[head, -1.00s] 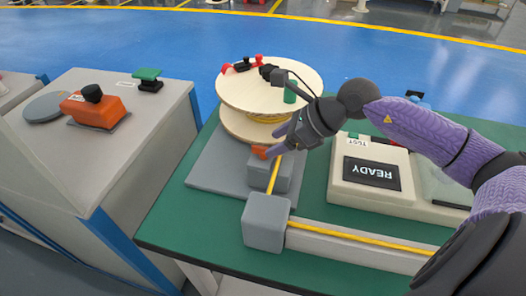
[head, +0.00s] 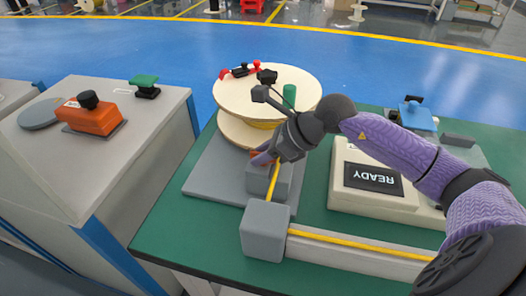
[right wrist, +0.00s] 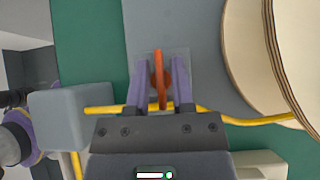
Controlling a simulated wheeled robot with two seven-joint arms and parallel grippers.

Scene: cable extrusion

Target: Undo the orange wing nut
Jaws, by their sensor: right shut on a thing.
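The orange wing nut (right wrist: 160,77) stands on a grey block beside the cable reel, with the yellow cable (right wrist: 108,109) passing by it. My right gripper (right wrist: 160,85) has its two purple fingers on either side of the wing nut and is shut on it. In the head view, my right gripper (head: 264,157) comes in from the right over the grey block (head: 268,180) and mostly covers the wing nut. My left gripper is not in view.
A wooden reel (head: 268,92) stands just behind the gripper. A grey cube (head: 265,230) guides the yellow cable in front. A tester marked READY (head: 372,178) sits to the right.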

